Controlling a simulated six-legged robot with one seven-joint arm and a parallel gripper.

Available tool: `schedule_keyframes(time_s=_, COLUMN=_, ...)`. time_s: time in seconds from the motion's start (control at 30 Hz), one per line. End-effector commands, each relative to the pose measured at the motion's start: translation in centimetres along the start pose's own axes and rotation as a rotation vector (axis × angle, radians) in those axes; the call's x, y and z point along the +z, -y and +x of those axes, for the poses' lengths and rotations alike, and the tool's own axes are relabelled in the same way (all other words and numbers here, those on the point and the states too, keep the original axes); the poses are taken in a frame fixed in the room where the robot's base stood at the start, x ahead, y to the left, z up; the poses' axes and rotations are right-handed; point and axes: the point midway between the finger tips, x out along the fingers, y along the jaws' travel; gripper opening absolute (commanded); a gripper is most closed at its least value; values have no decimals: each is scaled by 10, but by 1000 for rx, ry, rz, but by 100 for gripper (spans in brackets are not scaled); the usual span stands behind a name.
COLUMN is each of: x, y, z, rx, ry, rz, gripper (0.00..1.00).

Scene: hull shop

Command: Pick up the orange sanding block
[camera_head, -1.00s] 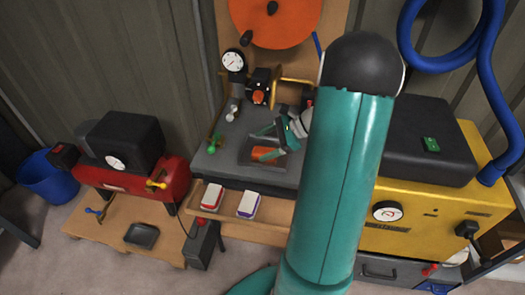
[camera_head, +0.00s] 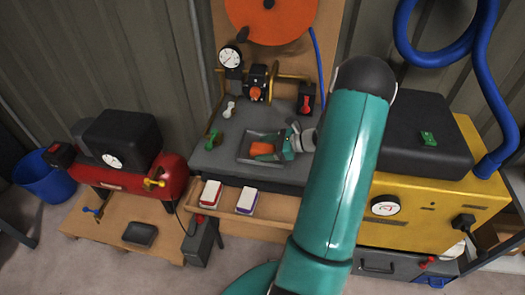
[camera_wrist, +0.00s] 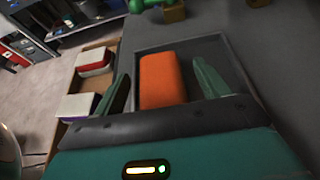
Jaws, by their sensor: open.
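The orange sanding block (camera_wrist: 161,80) lies in a shallow grey tray (camera_wrist: 208,45) in the wrist view. It also shows in the head view (camera_head: 260,147), inside the tray (camera_head: 244,155) on the grey bench top. My gripper (camera_wrist: 158,86) is open, with one green finger on each side of the block's near part. Gaps show between the fingers and the block, and nothing is held. In the head view my gripper (camera_head: 272,152) is at the tray, partly covering it. The block's near end is hidden behind the gripper body in the wrist view.
A wooden shelf (camera_head: 272,205) below the bench holds a red-and-white block (camera_head: 211,193) and a purple-and-white block (camera_head: 247,200). A green-handled valve (camera_head: 212,139) is left of the tray. A yellow machine (camera_head: 420,200) stands to the right, a red compressor (camera_head: 125,180) to the left.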

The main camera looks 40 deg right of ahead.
Motion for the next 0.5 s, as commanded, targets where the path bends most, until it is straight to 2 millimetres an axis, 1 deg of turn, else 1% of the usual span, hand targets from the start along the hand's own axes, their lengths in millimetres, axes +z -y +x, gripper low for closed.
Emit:
schedule_keyframes(time_s=0.17, x=0, y=0, z=1, rx=0, ry=0, rz=0, gripper=75)
schedule_keyframes(time_s=0.2, x=0, y=0, z=1, rx=0, ry=0, rz=0, gripper=71)
schedule_keyframes(time_s=0.27, x=0, y=0, z=1, rx=0, ry=0, rz=0, gripper=59)
schedule_keyframes(time_s=0.3, x=0, y=0, z=1, rx=0, ry=0, rz=0, gripper=51)
schedule_keyframes(time_s=0.43, x=0, y=0, z=1, rx=0, ry=0, rz=0, gripper=25)
schedule_keyframes(time_s=0.47, x=0, y=0, z=1, rx=0, ry=0, rz=-1, gripper=25)
schedule_keyframes(time_s=0.5, x=0, y=0, z=1, rx=0, ry=0, rz=-1, gripper=21)
